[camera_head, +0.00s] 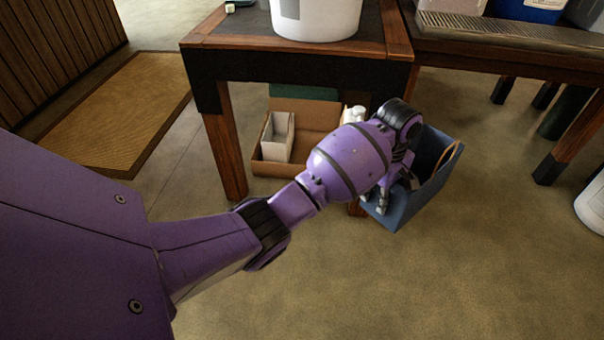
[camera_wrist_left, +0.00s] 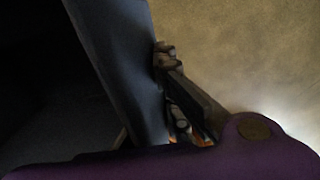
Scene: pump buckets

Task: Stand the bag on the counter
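The blue bag (camera_head: 432,190) with a tan loop handle (camera_head: 449,154) appears to be at floor level, right of the table's front leg. Its dark blue wall also fills part of the left wrist view (camera_wrist_left: 120,60). My left gripper (camera_head: 395,194) is at the bag's left side, pointing down. One finger lies along the outer face of the wall in the left wrist view (camera_wrist_left: 170,62). The other finger is mostly hidden, so its grip is unclear. The wooden counter (camera_head: 225,42) with a dark top stands behind. My right gripper is out of view.
A white bucket (camera_head: 315,18) stands on the counter. An open cardboard box (camera_head: 300,145) with a white carton (camera_head: 278,137) is beneath it. A second table (camera_head: 505,48) holding containers is at the right. Another white bucket (camera_head: 592,205) sits at the right edge. The front floor is clear.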

